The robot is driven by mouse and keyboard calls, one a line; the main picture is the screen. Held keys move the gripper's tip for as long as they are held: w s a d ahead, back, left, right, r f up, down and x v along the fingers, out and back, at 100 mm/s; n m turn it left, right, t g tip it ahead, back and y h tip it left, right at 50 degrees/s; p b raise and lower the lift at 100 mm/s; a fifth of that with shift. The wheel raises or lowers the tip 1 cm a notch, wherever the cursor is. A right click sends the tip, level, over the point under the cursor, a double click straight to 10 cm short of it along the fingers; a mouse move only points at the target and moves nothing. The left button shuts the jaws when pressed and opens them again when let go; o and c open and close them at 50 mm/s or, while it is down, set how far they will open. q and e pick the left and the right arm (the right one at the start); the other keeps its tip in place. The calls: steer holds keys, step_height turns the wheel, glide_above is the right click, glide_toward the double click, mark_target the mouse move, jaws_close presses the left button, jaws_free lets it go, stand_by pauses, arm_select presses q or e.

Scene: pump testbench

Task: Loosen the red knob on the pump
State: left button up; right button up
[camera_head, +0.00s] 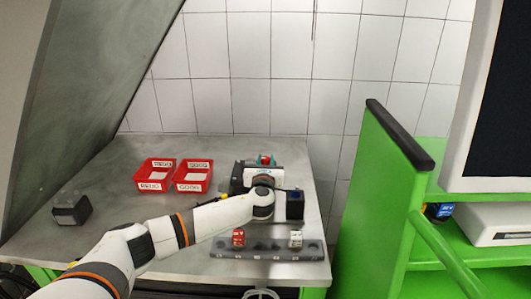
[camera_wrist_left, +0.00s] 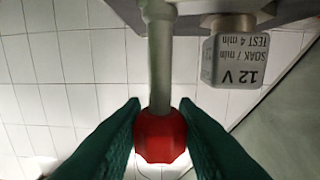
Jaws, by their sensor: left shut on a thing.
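The red knob (camera_wrist_left: 160,140) sits at the end of a grey stem (camera_wrist_left: 160,60) in the left wrist view. My left gripper (camera_wrist_left: 160,116) has its two green fingers closed on either side of the knob. In the head view my left gripper (camera_head: 265,160) is at the back of the table, with a bit of red between its fingertips. The dark pump unit (camera_head: 237,180) there is largely hidden behind my left arm and wrist. My right gripper does not show.
Two red bins (camera_head: 155,174) stand left of the pump. A dark block (camera_head: 72,209) lies far left. A grey rack (camera_head: 268,250) with a red and a white piece is in front. A labelled block (camera_wrist_left: 235,60) hangs beside the stem. A green frame (camera_head: 375,200) stands right.

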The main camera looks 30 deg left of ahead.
arm_select(q)
steer(key=n+g+y, duration=0.1)
steer(key=n+y, duration=0.1)
steer(key=shift+d+g+y, duration=0.1)
steer(key=shift+g+y, duration=0.2)
steer(key=shift+g, duration=0.1)
steer(key=n+g+y, duration=0.2)
steer(key=g, duration=0.1)
steer(key=shift+n+y, duration=0.3)
steer(key=shift+y, duration=0.1)
steer(key=n+g+y+b, duration=0.1)
steer(key=n+g+y, duration=0.1)
steer(key=g, duration=0.1)
steer(key=shift+f, duration=0.15)
steer(key=shift+n+g+y+b, duration=0.6)
steer(key=shift+n+g+b, duration=0.7)
steer(key=shift+g, duration=0.6)
steer(key=shift+r, duration=0.2)
steer(key=o, duration=1)
steer(key=shift+c, duration=0.2)
